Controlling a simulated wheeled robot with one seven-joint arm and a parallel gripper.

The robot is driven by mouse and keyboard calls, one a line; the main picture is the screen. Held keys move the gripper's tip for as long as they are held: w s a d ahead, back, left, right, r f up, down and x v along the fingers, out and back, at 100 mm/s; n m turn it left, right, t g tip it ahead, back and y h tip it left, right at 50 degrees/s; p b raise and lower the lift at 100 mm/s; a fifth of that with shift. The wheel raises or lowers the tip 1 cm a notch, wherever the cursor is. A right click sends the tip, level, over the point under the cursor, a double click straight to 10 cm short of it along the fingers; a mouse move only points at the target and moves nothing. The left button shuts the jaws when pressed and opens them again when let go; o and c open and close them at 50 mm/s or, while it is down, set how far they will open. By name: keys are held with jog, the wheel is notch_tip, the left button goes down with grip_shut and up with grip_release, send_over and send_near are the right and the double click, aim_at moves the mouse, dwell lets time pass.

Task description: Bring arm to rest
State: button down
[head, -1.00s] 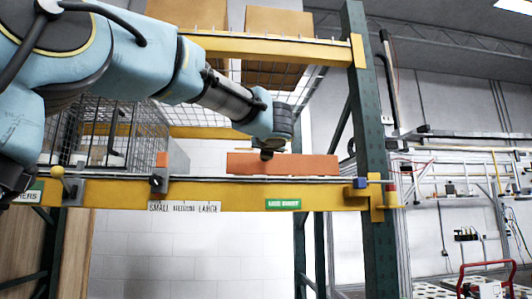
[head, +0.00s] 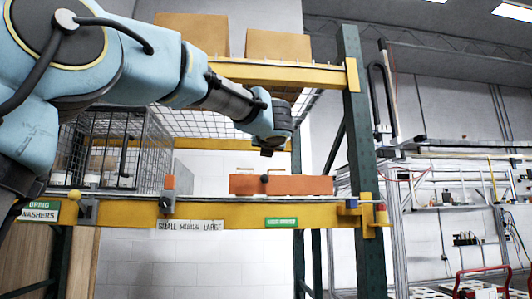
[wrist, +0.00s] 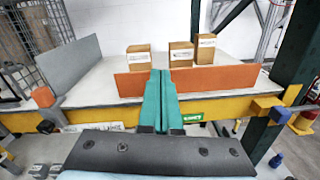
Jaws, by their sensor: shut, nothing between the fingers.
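My blue arm reaches in from the left in the head view. My gripper (head: 267,151) is small and dark there, above the orange panel (head: 290,185) on the yellow-edged shelf and apart from it. In the wrist view the two teal fingers of my gripper (wrist: 160,78) lie side by side, shut and empty. They cover the middle of the orange panel (wrist: 210,78). Behind it, small cardboard boxes (wrist: 181,55) stand on the pale shelf board.
A wire basket (head: 130,150) stands on the shelf at left. Cartons (head: 277,45) sit on the upper shelf above my wrist. A dark green upright (head: 355,130) closes the shelf at right. A grey divider (wrist: 75,64) stands on the board at left. Open space lies below the shelf.

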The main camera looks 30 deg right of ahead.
jog(key=shift+s+a+r, duration=0.15)
jog(key=shift+s+r, duration=0.1)
jog(key=shift+s, duration=0.05)
dwell(0.4)
jog(key=w+a+f+m+g, duration=0.1)
jog(key=w+a+f+m, duration=0.25)
jog(key=f+m, duration=0.2)
jog(key=w+a+f+m, duration=0.2)
jog(key=w+f+m, duration=0.25)
jog(key=f, duration=0.25)
jog(key=w+a+f+m+g+y+b, duration=0.1)
jog(key=a+f+m+g, duration=0.1)
jog(key=a+f+m, duration=0.6)
jog(key=w+a+f+m+g+y+b, duration=0.15)
jog(key=a+f, duration=0.35)
jog(key=f, duration=0.7)
jog(key=s+a+f+m+g+y, duration=0.2)
jog(key=s+a+f+m+g, duration=0.3)
jog(key=s+a+f, duration=0.5)
jog(key=s+a+f+m+g+y, duration=0.3)
jog(key=s+a+f+m+g, duration=0.2)
jog(key=s+a+f, duration=0.6)
jog(key=a+f, duration=0.5)
jog(key=a, duration=0.1)
jog(key=shift+f, duration=0.25)
